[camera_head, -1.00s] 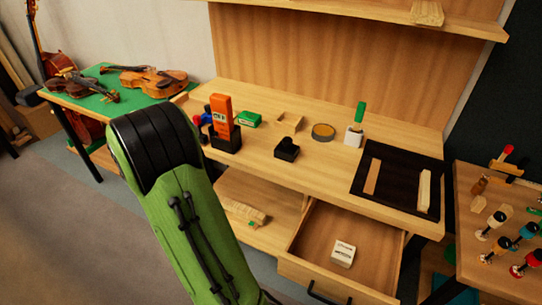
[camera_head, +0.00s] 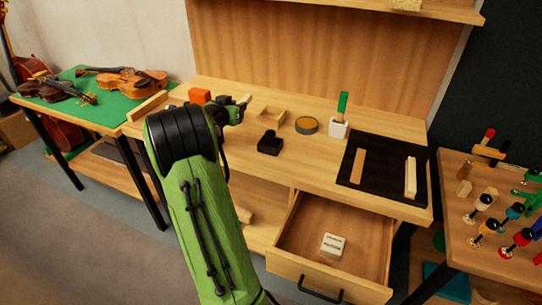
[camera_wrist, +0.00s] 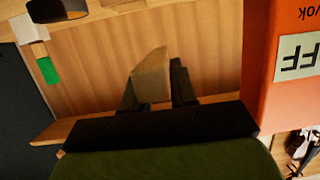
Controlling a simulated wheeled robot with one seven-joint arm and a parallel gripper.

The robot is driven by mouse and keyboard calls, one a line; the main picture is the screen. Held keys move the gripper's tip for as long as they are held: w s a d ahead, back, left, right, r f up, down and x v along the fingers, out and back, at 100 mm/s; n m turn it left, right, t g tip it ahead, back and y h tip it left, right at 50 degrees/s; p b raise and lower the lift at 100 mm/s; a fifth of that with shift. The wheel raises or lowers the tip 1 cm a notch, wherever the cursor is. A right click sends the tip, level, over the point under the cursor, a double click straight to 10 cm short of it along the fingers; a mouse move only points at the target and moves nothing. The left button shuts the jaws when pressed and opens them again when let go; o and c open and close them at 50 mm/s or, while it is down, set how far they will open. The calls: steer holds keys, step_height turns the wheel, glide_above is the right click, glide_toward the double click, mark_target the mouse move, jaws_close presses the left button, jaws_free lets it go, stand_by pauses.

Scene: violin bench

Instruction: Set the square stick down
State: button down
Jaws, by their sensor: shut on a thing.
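My gripper (camera_wrist: 158,88) is shut on a pale wooden stick (camera_wrist: 151,72), presumably the square stick, with a slanted end. In the wrist view it stands out between the two black fingers. In the head view my gripper (camera_head: 238,108) is above the back left of the workbench (camera_head: 310,160), and a small pale end of the stick (camera_head: 245,98) shows beside it. Most of the stick is hidden there. I cannot tell how high above the bench it is. A black mat (camera_head: 383,172) on the right of the bench bears a brown strip (camera_head: 358,166) and a pale bar (camera_head: 410,177).
An orange box (camera_wrist: 290,60) is close beside my gripper; its top (camera_head: 200,96) shows behind my arm. A black block (camera_head: 270,144), a wooden tray (camera_head: 272,115), a round tin (camera_head: 306,125) and a white holder (camera_head: 339,129) stand on the bench. The drawer (camera_head: 330,240) is open.

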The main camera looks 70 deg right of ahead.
mark_target(242, 147)
steer(key=shift+m+g, duration=0.3)
steer(key=shift+g, duration=0.2)
steer(key=f+b, duration=0.1)
steer(key=f, duration=0.3)
steer(key=f+b, duration=0.1)
steer(key=f, duration=0.3)
steer(key=s+f+b, duration=0.1)
steer(key=f, duration=0.3)
steer(key=shift+a, duration=0.1)
steer(key=shift+f, duration=0.1)
steer(key=shift+f+b, duration=0.1)
steer(key=shift+b, duration=0.2)
steer(key=c, duration=0.9)
jaws_free()
steer(key=p+v, duration=0.1)
steer(key=v, duration=1.1)
steer(key=shift+r, duration=0.3)
